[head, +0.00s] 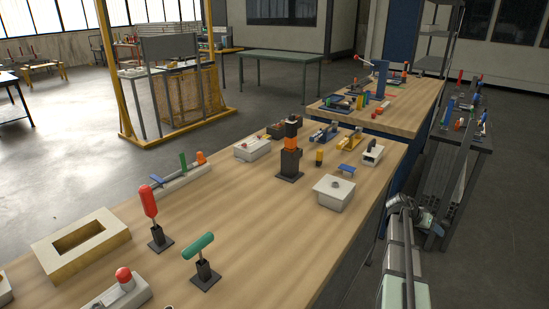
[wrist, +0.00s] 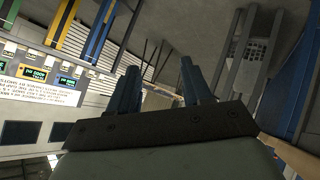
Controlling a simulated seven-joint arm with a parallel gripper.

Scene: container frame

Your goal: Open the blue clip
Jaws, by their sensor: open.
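A small blue clamp-like piece (head: 325,132) lies on the wooden bench beside a similar yellow one. A flat blue piece (head: 348,170) also lies on the bench, near a white box. I cannot tell which of these is the blue clip, or whether either is open; both are small in the head view. My gripper (wrist: 160,82) is open in the wrist view, with its two dark blue fingers apart and nothing between them. It is away from the blue pieces, and none of them can be made out in the wrist view.
The wooden bench (head: 240,225) holds a black and orange post (head: 290,152), a white box (head: 334,192), a red-handled stand (head: 149,205), a green-handled stand (head: 200,250) and a hollow cream block (head: 80,242). A second bench stands behind. Bare wood lies at the middle front.

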